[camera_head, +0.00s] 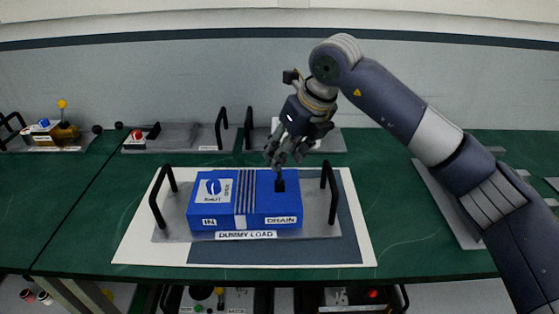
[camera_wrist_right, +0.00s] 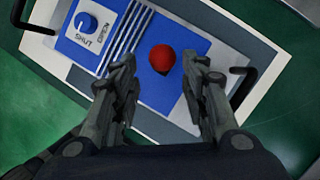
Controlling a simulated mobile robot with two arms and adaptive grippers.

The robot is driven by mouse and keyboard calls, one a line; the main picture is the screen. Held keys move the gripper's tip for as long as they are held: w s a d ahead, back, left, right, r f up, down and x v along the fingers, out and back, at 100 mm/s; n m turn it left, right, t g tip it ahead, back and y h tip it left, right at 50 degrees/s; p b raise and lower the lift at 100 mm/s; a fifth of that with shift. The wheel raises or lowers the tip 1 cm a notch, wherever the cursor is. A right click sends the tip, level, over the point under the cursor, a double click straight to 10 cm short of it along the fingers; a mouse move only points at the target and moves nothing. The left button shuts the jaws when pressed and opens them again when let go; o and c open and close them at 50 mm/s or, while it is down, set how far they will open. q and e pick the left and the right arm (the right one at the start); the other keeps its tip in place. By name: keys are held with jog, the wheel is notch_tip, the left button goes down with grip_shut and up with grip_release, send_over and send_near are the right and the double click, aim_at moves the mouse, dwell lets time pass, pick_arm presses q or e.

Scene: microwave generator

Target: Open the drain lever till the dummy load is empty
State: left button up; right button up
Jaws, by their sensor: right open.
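The dummy load (camera_head: 245,204) is a blue box on a grey plate, labelled IN on the left and DRAIN on the right. A SHUT/OPEN marking panel with a blue dial (camera_head: 213,186) is on its top left; the dial also shows in the right wrist view (camera_wrist_right: 87,22). A black lever part (camera_head: 280,185) stands above the DRAIN label. In the right wrist view a round red knob (camera_wrist_right: 162,59) sits between the finger tips. My right gripper (camera_head: 283,158) is open just above the lever, its fingers either side of the knob. Contact cannot be told. My left gripper is out of view.
Black handles rise at the plate's left (camera_head: 162,196) and right (camera_head: 331,190) ends, the right one close to my right gripper. Other plates with handles stand behind on the green bench (camera_head: 80,220). The bench left of the dummy load is clear.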

jog(key=x, duration=0.3)
jog(key=shift+w+f, duration=0.2)
jog(key=shift+w, duration=0.05)
jog(key=shift+p+x, duration=0.4)
jog(key=shift+x, duration=0.5)
jog(key=shift+f, duration=0.1)
jog(key=c, duration=0.8)
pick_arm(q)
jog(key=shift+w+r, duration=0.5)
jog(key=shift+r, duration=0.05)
pick_arm(e)
grip_shut()
